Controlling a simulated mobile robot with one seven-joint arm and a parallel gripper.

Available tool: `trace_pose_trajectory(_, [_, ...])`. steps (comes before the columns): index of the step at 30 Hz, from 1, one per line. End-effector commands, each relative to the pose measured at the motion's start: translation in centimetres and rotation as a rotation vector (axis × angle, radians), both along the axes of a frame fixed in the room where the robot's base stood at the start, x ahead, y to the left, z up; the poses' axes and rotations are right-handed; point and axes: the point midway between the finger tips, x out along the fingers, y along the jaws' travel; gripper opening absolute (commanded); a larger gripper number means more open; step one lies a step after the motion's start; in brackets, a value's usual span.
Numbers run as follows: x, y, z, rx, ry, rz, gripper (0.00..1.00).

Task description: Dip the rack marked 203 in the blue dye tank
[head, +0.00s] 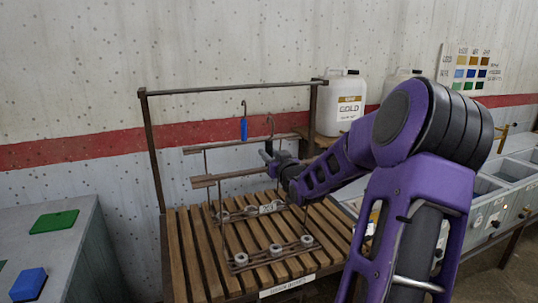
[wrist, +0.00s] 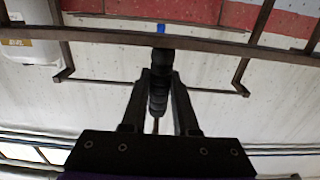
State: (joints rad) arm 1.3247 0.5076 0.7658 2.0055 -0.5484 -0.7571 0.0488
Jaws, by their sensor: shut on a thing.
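Two metal racks with crossbars and small ring-shaped pieces show in the head view, over the slatted bench. The rear rack (head: 196,151) has a hook with a blue grip (head: 244,130). The nearer rack (head: 205,182) has a hook (head: 270,124), and my gripper (head: 272,160) is at its stem. In the wrist view my gripper (wrist: 158,92) is shut on a dark ribbed grip. A blue patch (wrist: 160,28) shows beyond a bar there.
The slatted wooden bench (head: 192,255) has a metal frame with a top rail (head: 220,90). A gold-labelled jug (head: 343,100) stands behind, and a colour chart (head: 470,68) hangs on the wall. A grey counter (head: 70,258) at left holds green (head: 54,221) and blue (head: 28,284) pads.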

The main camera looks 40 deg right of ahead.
Motion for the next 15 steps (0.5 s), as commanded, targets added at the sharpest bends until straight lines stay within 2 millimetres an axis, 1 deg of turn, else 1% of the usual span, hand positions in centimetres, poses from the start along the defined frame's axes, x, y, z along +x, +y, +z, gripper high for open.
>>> trace_pose_trajectory(15, [0.1, 0.1, 2.2, -0.003, -0.004, 0.001, 0.0])
